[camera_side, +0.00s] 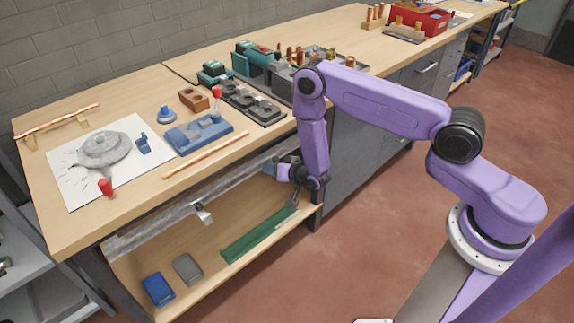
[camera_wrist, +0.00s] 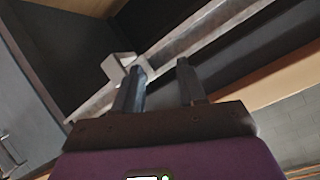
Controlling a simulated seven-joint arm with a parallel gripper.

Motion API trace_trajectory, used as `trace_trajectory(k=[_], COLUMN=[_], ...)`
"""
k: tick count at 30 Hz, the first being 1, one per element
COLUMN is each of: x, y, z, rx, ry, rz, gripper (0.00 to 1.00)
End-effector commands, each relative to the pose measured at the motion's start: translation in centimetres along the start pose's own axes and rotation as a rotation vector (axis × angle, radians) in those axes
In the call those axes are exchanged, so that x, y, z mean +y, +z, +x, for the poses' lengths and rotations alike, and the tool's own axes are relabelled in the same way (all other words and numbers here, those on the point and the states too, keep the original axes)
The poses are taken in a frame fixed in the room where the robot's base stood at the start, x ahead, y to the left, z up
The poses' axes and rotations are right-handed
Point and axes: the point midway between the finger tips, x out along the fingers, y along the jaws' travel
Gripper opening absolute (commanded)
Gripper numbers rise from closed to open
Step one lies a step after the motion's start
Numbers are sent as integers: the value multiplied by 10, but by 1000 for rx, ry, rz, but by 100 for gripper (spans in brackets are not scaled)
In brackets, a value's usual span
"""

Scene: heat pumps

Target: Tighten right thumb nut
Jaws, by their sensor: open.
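My gripper (camera_side: 286,172) is open beside the right part of a grey metal rail (camera_side: 160,228) under the front of the workbench. In the wrist view its two dark fingers (camera_wrist: 161,68) stand apart, with nothing visible held between them. The rail (camera_wrist: 210,28) runs diagonally beyond the fingertips. A light metal bracket (camera_wrist: 117,66) on the rail shows just left of the left fingertip; I cannot tell whether they touch. In the side view a small bracket (camera_side: 203,212) hangs on the rail, left of my gripper. I cannot make out the right thumb nut clearly in either view.
The bench top (camera_side: 75,225) above holds a blue fixture (camera_side: 190,138), a copper pipe (camera_side: 207,156) and a drawing sheet (camera_side: 75,190). The shelf below has a green bar (camera_side: 255,236), a blue box (camera_side: 158,288) and a grey box (camera_side: 187,268).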

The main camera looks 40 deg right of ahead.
Motion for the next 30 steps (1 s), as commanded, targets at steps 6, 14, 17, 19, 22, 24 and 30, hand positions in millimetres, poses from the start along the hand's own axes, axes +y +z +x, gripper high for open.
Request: trace_trajectory(k=[6, 14, 17, 19, 22, 24, 30], x=[3, 8, 15, 20, 25, 26, 28], y=[1, -1, -7, -10, -14, -15, -17], z=[-8, -17, -20, -21, -22, -20, -1], rx=[21, 46, 58, 64, 69, 71, 72], ry=[13, 45, 77, 99, 121, 125, 125], rz=[-298, -633, -720, -760, -791, -799, -799], gripper=[40, 40, 40, 40, 40, 40, 40])
